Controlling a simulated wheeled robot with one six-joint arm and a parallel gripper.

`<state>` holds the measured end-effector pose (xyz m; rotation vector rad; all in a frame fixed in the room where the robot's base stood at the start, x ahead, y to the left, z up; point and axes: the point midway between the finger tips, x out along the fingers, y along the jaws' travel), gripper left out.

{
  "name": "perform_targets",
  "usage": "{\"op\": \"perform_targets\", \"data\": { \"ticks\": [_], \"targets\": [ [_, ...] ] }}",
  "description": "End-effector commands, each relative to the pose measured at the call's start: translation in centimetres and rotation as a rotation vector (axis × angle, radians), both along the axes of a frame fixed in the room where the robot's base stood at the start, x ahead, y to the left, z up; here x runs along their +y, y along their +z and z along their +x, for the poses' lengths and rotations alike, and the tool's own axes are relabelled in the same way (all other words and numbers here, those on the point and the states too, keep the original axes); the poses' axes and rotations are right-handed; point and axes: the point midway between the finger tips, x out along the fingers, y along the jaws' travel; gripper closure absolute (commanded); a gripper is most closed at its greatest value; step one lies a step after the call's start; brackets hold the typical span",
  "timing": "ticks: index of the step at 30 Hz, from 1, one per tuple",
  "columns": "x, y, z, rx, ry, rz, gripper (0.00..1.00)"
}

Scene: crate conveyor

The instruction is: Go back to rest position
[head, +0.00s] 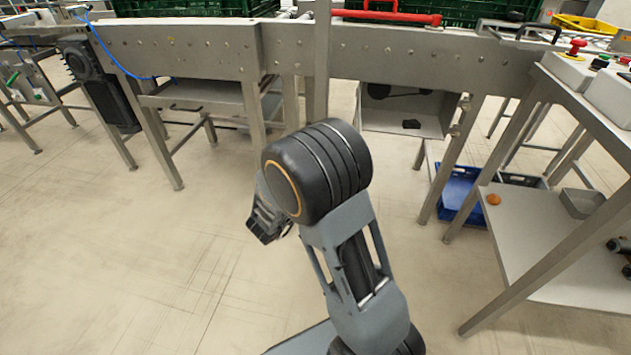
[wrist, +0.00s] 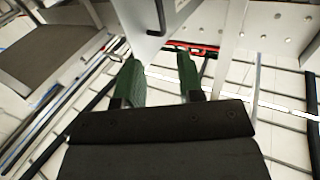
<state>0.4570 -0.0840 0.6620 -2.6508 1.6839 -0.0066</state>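My gripper (head: 264,222) is held out in front of the conveyor, over open floor and touching nothing in the head view. My own arm's black joint partly covers it there. In the wrist view my gripper (wrist: 158,72) shows two green fingers spread apart with nothing held between them. Behind the fingers are metal frame parts and a red bar.
The steel conveyor (head: 190,48) runs across the back, with green crates (head: 445,10) and a red bar (head: 388,17) on top. A metal table (head: 570,240) with a lower shelf stands at right; a blue crate (head: 458,190) is behind it. Floor at left is clear.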

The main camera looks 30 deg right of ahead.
Motion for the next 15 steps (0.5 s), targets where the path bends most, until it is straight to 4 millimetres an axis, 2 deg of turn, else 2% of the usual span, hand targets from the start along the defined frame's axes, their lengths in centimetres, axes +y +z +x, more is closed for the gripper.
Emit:
{"op": "perform_targets", "data": {
  "ticks": [6,9,11,14,15],
  "targets": [
    [0.0,0.0,0.0,0.0,0.0,0.0,0.65],
    [0.0,0.8,0.3,-0.004,0.021,0.019,0.65],
    [0.2,1.9,0.9,-0.012,0.061,0.052,0.65],
    [1.0,5.3,2.5,-0.028,0.189,0.153,0.65],
    [1.6,7.1,3.3,-0.03,0.263,0.204,0.65]
  ]
}}
